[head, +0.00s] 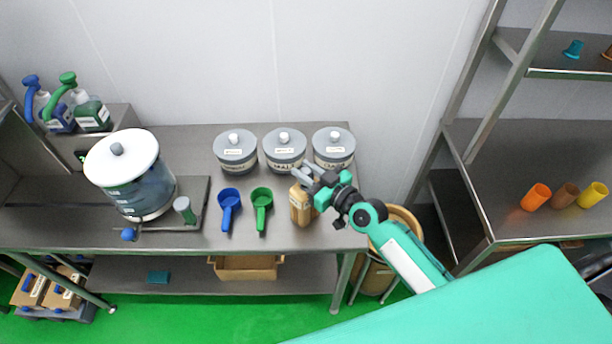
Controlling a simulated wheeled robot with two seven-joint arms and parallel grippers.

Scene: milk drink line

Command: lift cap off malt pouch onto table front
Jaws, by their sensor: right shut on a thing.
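The tan malt pouch (299,211) stands upright on the steel table, near its front right, with a pale label on its side. My right gripper (303,176) reaches in from the right and is at the top of the pouch, shut on its cap. The cap itself is mostly hidden by the fingers, and I cannot tell whether it is clear of the pouch. My left gripper is not in view.
Three grey lidded tubs (285,152) stand behind the pouch. A green scoop (262,202) and a blue scoop (229,203) lie to its left. A large dispenser (146,192) stands further left. The table front (275,240) is bare. A round bin (374,276) stands off the right end.

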